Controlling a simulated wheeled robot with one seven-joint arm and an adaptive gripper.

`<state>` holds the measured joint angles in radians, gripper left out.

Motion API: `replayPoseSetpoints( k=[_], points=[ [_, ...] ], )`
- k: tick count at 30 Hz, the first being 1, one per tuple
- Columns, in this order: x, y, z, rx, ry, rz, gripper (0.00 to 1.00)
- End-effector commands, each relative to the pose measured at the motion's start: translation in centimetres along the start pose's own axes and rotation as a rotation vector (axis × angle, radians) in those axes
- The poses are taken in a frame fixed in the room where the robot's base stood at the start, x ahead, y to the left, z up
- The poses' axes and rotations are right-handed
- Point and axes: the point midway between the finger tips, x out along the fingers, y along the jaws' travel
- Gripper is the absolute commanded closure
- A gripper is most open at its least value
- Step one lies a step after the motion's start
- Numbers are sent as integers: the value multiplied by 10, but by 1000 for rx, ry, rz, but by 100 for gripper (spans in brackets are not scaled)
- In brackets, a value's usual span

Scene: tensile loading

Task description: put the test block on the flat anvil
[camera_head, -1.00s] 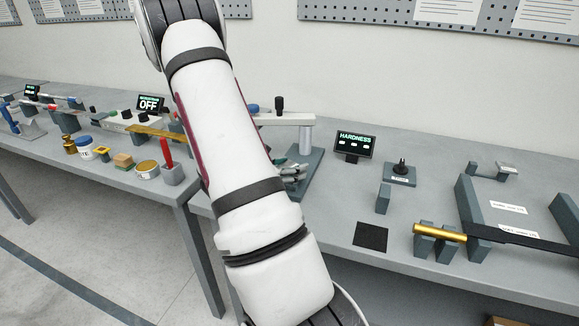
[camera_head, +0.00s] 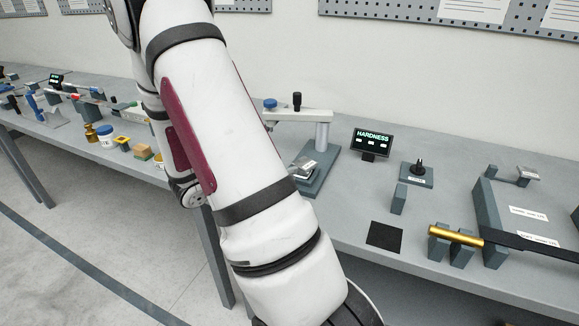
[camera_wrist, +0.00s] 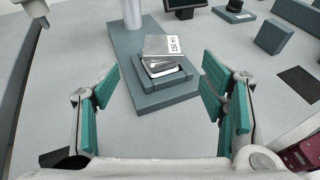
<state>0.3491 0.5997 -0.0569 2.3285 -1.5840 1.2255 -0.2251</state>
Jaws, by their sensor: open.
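In the head view the block (camera_head: 304,168) shows on the base of the hardness tester, just right of my arm. My gripper (camera_wrist: 158,88) is open and empty. Its teal fingers are spread left and right, nearer the camera than the block and apart from it. My arm hides the gripper in the head view.
The tester's post (camera_head: 321,150) and overhead arm (camera_head: 300,115) stand by the anvil. The HARDNESS display (camera_head: 371,141), a knobbed dark block (camera_head: 417,172), a small grey block (camera_head: 399,198) and a black mat (camera_head: 384,236) lie to the right. Bare table lies between them.

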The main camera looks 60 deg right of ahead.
Motion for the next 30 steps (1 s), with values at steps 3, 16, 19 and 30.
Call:
replayPoseSetpoints(
  k=[3, 16, 19, 30],
  points=[
    [-12, 0, 1, 1, -2, 0, 35],
    [-46, -22, 28, 187, 66, -68, 35],
    [-72, -44, 43, 340, 141, -126, 35],
    [-178, -121, 53, 857, 559, -342, 35]
  ],
)
